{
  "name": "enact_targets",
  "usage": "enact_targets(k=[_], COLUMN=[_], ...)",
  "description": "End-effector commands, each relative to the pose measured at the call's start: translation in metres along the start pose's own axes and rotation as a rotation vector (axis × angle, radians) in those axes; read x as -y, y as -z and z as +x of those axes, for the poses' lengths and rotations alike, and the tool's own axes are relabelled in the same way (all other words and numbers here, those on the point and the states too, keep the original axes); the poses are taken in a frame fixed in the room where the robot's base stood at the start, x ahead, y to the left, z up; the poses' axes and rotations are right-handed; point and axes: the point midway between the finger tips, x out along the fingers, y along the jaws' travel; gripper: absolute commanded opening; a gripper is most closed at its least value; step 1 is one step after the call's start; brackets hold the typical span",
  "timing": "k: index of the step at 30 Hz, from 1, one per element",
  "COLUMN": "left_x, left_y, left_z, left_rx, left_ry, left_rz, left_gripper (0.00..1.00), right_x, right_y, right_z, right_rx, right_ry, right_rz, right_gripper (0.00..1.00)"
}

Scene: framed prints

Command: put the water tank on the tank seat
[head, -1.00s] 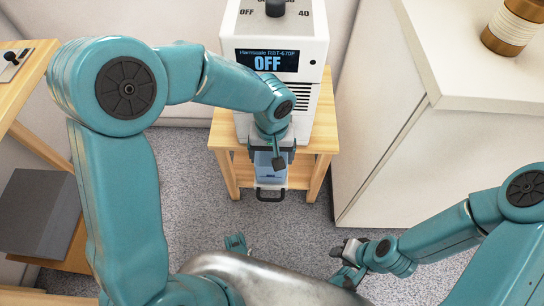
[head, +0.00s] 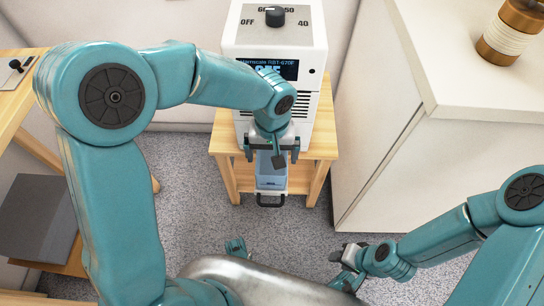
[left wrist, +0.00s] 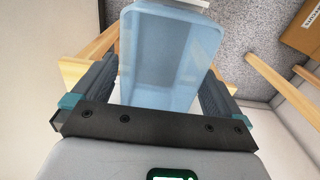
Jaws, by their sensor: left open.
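The water tank (head: 271,177) is a pale blue see-through box with a black handle at its near end, in front of the wooden stand's lower part. My left gripper (head: 270,153) is open above it, with dark fingers spread to either side. In the left wrist view the tank (left wrist: 168,55) lies between the fingers, and I see into its hollow inside. I cannot tell whether a finger touches it. The tank seat is not clearly visible; arm and tank cover that area. My right gripper (head: 347,255) is low at the right, away from the tank; its jaw gap is unclear.
A white machine (head: 317,85) with a knob and display stands on the wooden stand (head: 321,140). A white cabinet (head: 375,150) with a brown jar (head: 513,32) is close on the right. A wooden table and grey box (head: 36,215) are at the left. Carpet is clear between.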

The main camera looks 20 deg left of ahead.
Motion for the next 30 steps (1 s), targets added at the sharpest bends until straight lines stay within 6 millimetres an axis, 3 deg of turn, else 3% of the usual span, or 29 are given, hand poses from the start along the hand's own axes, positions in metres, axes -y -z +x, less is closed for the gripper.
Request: enact_targets(k=[1,3,10,15,30], left_x=[-0.001,-0.001,-0.001,0.000,0.000], left_y=[0.000,0.000,0.000,0.000,0.000], left_z=[-0.019,-0.035,-0.071,-0.079,-0.079], left_rx=[-0.003,-0.003,-0.001,0.000,0.001], left_ry=[-0.002,-0.002,-0.001,0.000,0.000], left_rz=[0.000,0.000,0.000,0.001,0.000], left_gripper=[1.00,1.00,1.00,1.00,1.00], right_x=[0.004,0.007,0.012,0.012,0.012], right_y=[-0.001,-0.003,-0.005,-0.005,-0.005], right_z=[-0.009,-0.014,-0.024,-0.025,-0.025], right_rx=[0.003,0.007,0.012,0.012,0.012], right_ry=[0.000,0.001,0.001,0.001,0.001], right_rz=[-0.004,-0.008,-0.013,-0.013,-0.013], right_gripper=[0.38,0.38,0.38,0.38,0.38])
